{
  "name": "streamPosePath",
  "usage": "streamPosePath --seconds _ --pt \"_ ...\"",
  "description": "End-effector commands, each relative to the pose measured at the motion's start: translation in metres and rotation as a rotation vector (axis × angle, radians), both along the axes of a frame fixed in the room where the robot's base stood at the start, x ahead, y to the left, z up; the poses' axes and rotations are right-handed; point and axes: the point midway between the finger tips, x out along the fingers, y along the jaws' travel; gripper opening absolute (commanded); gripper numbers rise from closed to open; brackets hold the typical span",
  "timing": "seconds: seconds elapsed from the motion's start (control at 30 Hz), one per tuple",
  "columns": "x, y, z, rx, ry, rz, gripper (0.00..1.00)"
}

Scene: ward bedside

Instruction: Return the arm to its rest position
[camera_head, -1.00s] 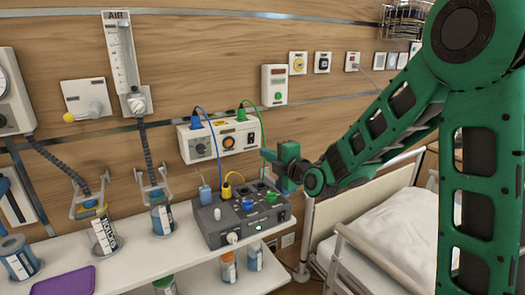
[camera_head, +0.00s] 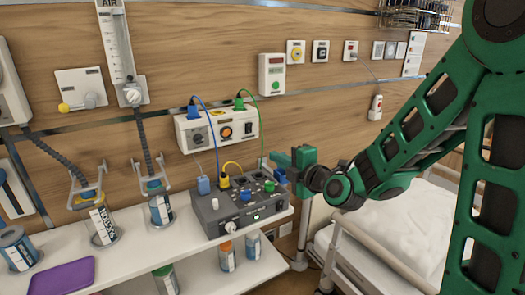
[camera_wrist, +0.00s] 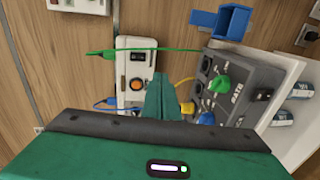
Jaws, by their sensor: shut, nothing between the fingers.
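My green arm comes in from the right in the head view. My gripper (camera_head: 282,160) is shut and empty, in front of the wall just above the right end of the grey control box (camera_head: 238,205). In the wrist view my gripper (camera_wrist: 162,82) shows its fingers together, in front of the wall-mounted white panel (camera_wrist: 135,75). The grey box (camera_wrist: 238,85) lies to the right of the fingers there, apart from them.
The white shelf (camera_head: 130,262) holds several bottles and a purple tray (camera_head: 62,278). Blue, yellow and green cables run near the white wall panel (camera_head: 215,128). A bed (camera_head: 385,240) with a rail stands at the right, under my arm.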

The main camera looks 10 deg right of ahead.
Motion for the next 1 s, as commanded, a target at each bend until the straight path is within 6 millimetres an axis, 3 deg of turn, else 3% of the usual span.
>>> streamPosePath --seconds 0.17,0.47,0.67,0.8,1.0 --pt "-0.013 -0.019 -0.015 0.076 0.168 -0.023 0.0" --pt "-0.077 -0.104 -0.061 0.352 0.663 -0.332 0.0" --pt "-0.149 -0.17 -0.08 0.607 0.929 -0.718 0.0" --pt "-0.212 -0.207 -0.085 0.817 1.061 -1.047 0.0" --pt "-0.307 -0.236 -0.08 1.133 1.151 -1.54 0.0"
